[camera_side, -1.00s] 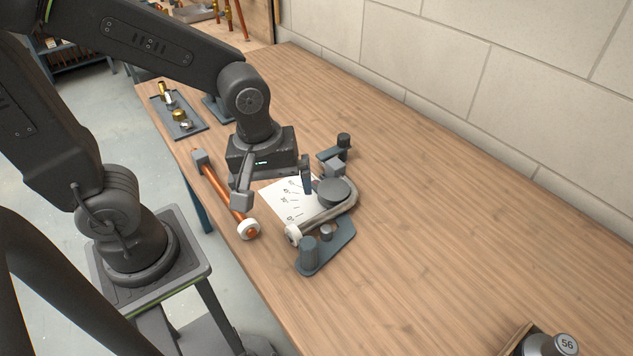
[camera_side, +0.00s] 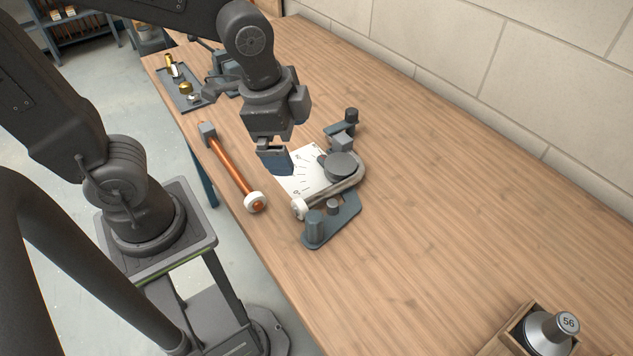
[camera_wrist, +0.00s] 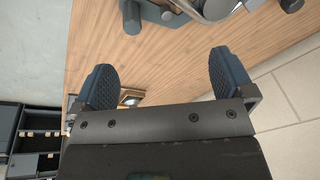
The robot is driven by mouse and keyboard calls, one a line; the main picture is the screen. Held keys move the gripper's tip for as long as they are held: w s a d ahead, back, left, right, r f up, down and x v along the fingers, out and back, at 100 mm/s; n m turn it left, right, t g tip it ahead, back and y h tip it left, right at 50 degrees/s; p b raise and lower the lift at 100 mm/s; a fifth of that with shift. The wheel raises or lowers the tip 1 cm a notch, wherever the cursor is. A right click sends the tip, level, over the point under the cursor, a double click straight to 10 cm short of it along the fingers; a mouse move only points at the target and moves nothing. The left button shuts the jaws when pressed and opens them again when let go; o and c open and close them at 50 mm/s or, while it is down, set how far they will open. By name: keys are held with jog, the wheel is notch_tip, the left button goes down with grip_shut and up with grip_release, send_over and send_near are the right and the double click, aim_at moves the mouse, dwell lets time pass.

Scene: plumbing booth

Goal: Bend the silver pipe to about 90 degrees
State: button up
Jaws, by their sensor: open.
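The silver pipe (camera_side: 340,187) sits in the dark blue-grey bender (camera_side: 338,226) on the bench. It curves around the bender's round former (camera_side: 341,166), with a white cap (camera_side: 298,207) at its near end. Its exact bend angle is hard to read. A white sheet with angle marks (camera_side: 300,180) lies beside the former. My gripper (camera_side: 275,160) is just left of the former, above the sheet, apart from the pipe. In the wrist view its two fingers (camera_wrist: 164,78) are spread with nothing between them. Part of the silver pipe (camera_wrist: 216,8) shows at that view's top edge.
A tray of brass and silver fittings (camera_side: 184,92) is at the back left. A weight marked 56 (camera_side: 552,328) sits in a wooden box front right. The bench right is clear.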

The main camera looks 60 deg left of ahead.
aim_at(314, 215)
jog(key=d+f+m+g, duration=0.1)
jog(key=d+f+m, duration=0.2)
jog(key=f+m, duration=0.2)
jog(key=w+d+f+m+g, duration=0.1)
jog(key=d+f+m, duration=0.1)
jog(key=m, duration=0.1)
jog(key=shift+d+f+g+y, duration=0.2)
jog(key=shift+d+g+y, duration=0.1)
jog(key=shift+d, duration=0.05)
jog(key=shift+f, duration=4)
jog(key=c, duration=1.1)
jog(key=shift+s+a+m, duration=0.4)
jog(key=shift+a+m, duration=0.05)
jog(key=shift+a, duration=0.15)
jog(key=shift+s+a+m, duration=0.4)
jog(key=shift+a+m, duration=0.05)
jog(key=shift+a, duration=0.15)
